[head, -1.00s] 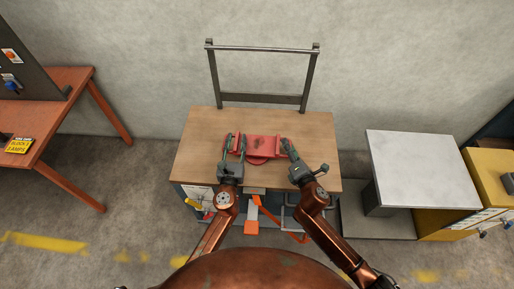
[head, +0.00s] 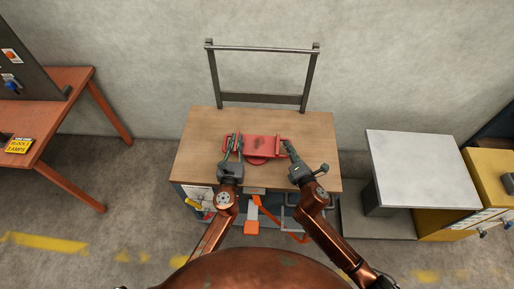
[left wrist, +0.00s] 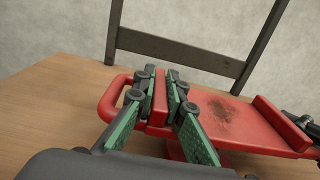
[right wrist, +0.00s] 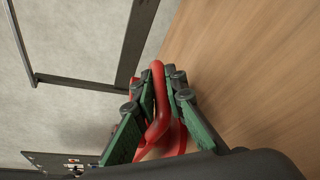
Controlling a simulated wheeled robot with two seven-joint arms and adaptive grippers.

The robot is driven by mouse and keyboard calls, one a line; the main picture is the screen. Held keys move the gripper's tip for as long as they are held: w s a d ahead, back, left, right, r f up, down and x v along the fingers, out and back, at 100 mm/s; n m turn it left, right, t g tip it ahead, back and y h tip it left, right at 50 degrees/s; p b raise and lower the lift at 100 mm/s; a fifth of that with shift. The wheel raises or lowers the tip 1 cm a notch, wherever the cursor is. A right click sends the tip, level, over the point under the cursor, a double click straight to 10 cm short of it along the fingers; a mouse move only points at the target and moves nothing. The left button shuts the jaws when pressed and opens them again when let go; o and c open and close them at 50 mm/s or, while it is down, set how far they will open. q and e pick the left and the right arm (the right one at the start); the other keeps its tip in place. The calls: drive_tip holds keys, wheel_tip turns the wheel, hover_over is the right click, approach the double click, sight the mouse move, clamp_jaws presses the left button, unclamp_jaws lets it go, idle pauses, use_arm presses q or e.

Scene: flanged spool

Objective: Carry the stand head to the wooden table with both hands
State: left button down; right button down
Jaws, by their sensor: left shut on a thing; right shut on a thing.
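The red stand head (head: 262,146) is over the middle of the wooden table (head: 310,126), lying level with a flat scuffed top, raised end walls and a looped handle at each end. Whether it rests on the wood or is slightly above it is hard to tell. My left gripper (head: 233,140) is shut on its left end wall; in the left wrist view the green-padded fingers straddle that wall (left wrist: 158,98), beside the left handle (left wrist: 112,98). My right gripper (head: 289,146) is shut on the right handle, a red bar (right wrist: 157,105) between its fingers in the right wrist view.
A dark metal frame (head: 262,99) stands at the table's back edge. A pale-topped stand (head: 422,167) and a yellow cabinet (head: 490,173) are to the right. An orange table (head: 62,100) is at the left. Bare wood shows on both sides of the stand head.

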idle(0.5)
